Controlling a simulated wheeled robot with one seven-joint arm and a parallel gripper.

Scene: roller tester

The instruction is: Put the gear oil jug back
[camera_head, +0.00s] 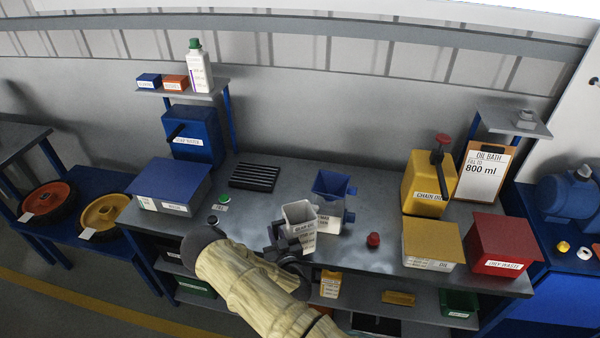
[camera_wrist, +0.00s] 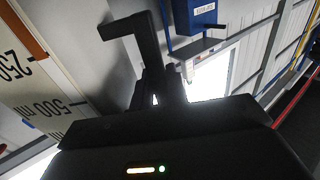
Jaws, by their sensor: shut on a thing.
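The gear oil jug (camera_head: 299,214) is a pale grey, open-topped jug with a dark-lettered label, near the front middle of the bench. My gripper (camera_head: 285,238) is shut on it from the front left. In the wrist view, the fingers (camera_wrist: 158,65) show dark, and a white side with a millilitre scale (camera_wrist: 35,85), probably the jug's, fills the left.
The grey bench (camera_head: 270,180) also holds a black grate (camera_head: 254,177), a red knob (camera_head: 373,240), a yellow chain oil can (camera_head: 425,184), and yellow (camera_head: 431,241) and red (camera_head: 502,243) boxes. A wall shelf (camera_head: 180,89) carries a green-capped bottle (camera_head: 199,72). Bench room is free left of the jugs.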

